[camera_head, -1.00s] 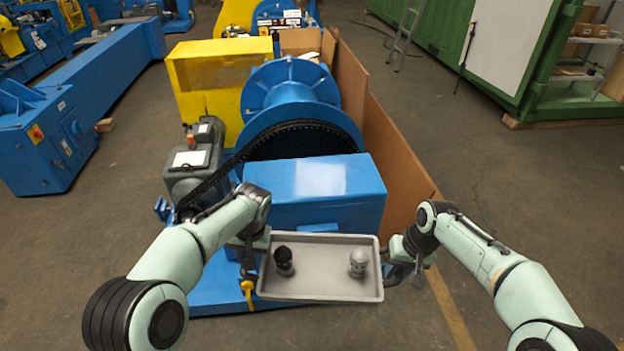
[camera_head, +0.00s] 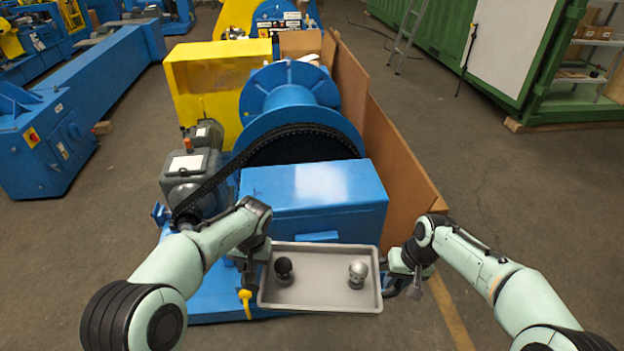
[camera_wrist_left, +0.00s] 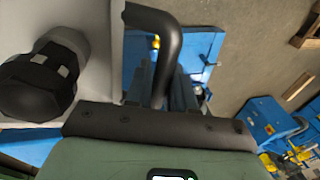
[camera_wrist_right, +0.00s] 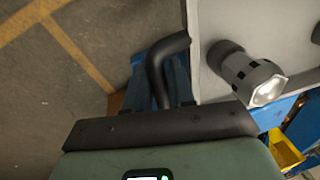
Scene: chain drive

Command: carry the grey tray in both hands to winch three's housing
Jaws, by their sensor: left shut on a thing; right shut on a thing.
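The grey tray (camera_head: 320,273) is held level between my two grippers, in front of the blue housing (camera_head: 313,198) of the winch. A black-topped part (camera_head: 284,270) stands on its left side and a light grey part (camera_head: 357,273) on its right. My left gripper (camera_wrist_left: 165,85) is shut on the tray's dark left handle (camera_wrist_left: 168,42). My right gripper (camera_wrist_right: 168,80) is shut on the dark right handle (camera_wrist_right: 160,55). The black part (camera_wrist_left: 42,75) and the grey part (camera_wrist_right: 248,76) also show in the wrist views. The head view does not show the winch's number.
The chain and blue drum (camera_head: 290,105) stand behind the housing, with a grey motor (camera_head: 192,175) to the left. Brown boards (camera_head: 395,165) line the right side. A yellow hook-like part (camera_head: 246,302) is near the tray's left edge.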

